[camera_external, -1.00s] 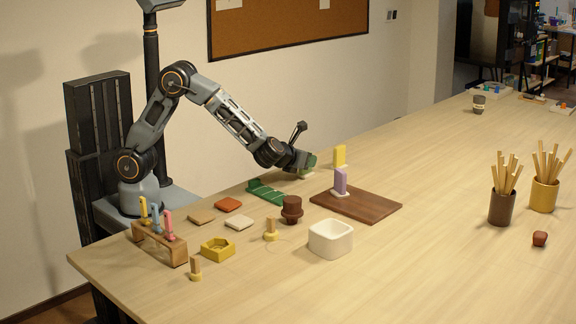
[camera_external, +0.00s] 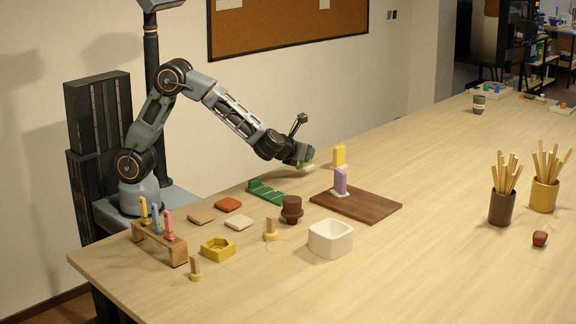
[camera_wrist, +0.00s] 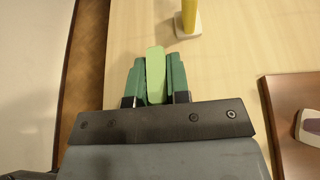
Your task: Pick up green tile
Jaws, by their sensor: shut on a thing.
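The green tile (camera_wrist: 156,75) is light green and stands edge-on between the two dark green fingers of my gripper (camera_wrist: 155,80) in the wrist view. The fingers press on it from both sides and hide part of its faces. In the external view my gripper (camera_external: 307,160) is over the far edge of the table, with a pale bit of the tile showing below the fingers. I cannot tell the exact gap between the tile and the table.
A yellow upright piece on a pale base (camera_external: 339,156) stands just right of my gripper. A brown board (camera_external: 372,205) bears a purple piece (camera_external: 340,181). A dark green ridged rack (camera_external: 265,193) lies nearer. A white bowl (camera_external: 331,239) is in front.

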